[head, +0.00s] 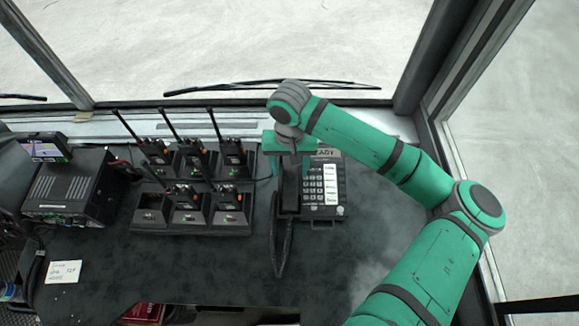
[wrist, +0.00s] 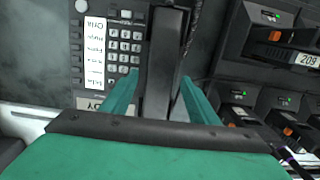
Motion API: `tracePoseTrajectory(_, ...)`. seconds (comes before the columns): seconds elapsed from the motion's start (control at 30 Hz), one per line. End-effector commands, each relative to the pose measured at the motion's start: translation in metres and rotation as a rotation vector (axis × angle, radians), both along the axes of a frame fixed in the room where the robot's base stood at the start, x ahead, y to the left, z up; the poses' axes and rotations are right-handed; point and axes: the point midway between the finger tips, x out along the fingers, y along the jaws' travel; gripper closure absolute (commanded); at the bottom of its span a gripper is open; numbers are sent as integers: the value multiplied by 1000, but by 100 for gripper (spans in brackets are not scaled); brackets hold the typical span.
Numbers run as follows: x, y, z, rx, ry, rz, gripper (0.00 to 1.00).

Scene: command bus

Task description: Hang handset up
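The black handset (head: 291,189) lies lengthwise along the left side of the desk phone (head: 325,190). The wrist view shows the handset (wrist: 167,55) close up, next to the phone's keypad (wrist: 123,45). My gripper (head: 293,174) points down at the handset's far end. In the wrist view its green fingers (wrist: 160,82) stand one on each side of the handset, very near it. I cannot tell whether they press on it. The cradle under the handset is hidden, so I cannot tell whether the handset rests in it. A black cord (head: 281,250) loops towards the near side.
A charger rack (head: 150,224) with several radios stands left of the phone. Further left are a black box unit (head: 68,190) and a paper note (head: 63,271). The window and its frame are behind. The dark desk right of the phone is clear.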

Motion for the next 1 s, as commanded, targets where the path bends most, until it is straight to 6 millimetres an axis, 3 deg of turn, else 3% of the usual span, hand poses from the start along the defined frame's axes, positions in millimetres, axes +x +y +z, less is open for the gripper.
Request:
tracePoseTrajectory(0.23,0,0,1,0,0,0,46)
tracePoseTrajectory(0.37,1,0,11,-1,-3,1,46)
tracePoseTrajectory(0.8,4,-1,87,-2,-2,0,46)
tracePoseTrajectory(1.0,5,0,105,0,-1,-1,46)
